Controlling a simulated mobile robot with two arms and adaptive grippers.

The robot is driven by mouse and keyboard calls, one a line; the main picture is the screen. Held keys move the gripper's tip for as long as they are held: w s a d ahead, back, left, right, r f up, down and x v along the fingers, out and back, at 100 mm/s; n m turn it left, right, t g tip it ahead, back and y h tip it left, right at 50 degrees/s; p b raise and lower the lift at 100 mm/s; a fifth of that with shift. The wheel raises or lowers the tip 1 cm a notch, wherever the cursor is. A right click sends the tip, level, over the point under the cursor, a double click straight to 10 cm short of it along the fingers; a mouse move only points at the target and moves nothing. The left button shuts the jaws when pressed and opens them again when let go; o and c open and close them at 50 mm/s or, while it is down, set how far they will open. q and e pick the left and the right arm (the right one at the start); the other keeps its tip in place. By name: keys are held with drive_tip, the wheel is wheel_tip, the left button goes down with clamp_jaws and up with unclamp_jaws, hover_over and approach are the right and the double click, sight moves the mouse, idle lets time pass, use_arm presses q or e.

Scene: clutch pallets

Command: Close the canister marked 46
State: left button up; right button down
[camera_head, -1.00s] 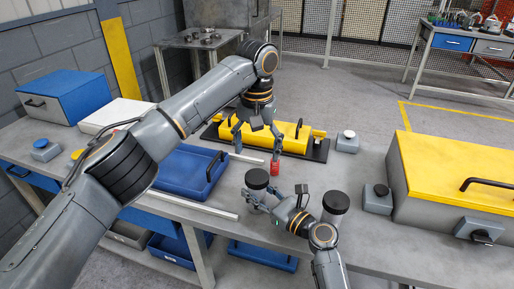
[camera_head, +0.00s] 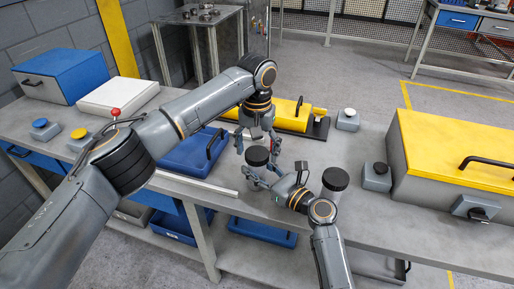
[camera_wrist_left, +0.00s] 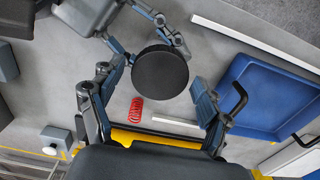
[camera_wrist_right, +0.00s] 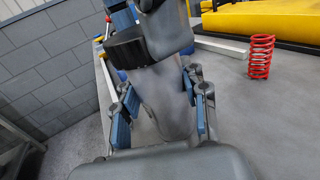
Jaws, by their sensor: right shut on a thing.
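The lid also shows in the left wrist view (camera_wrist_left: 160,72). My right gripper (camera_head: 258,176) is shut on the canister's body, below the lid. The grey body (camera_wrist_right: 168,90) is between its fingers in the right wrist view. My left gripper (camera_head: 257,146) points down above the lid, open, its fingers on either side and apart from it. A second black-topped canister (camera_head: 335,179) stands beside my right wrist; its marking is not visible.
A red spring (camera_wrist_right: 261,56) stands on the bench behind the canister. A yellow box (camera_head: 290,115) is at the back, a blue tray (camera_head: 185,160) at left. A large yellow-lidded box (camera_head: 455,165) and a small box with a black knob (camera_head: 376,177) are at right.

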use_arm(q)
drive_tip(key=c, duration=1.1)
drive_tip(key=o, duration=1.4)
wheel_tip(320, 180, up, 12)
use_arm(e)
drive_tip(key=c, duration=0.6)
unclamp_jaws()
drive_tip(key=shift+c, duration=0.2)
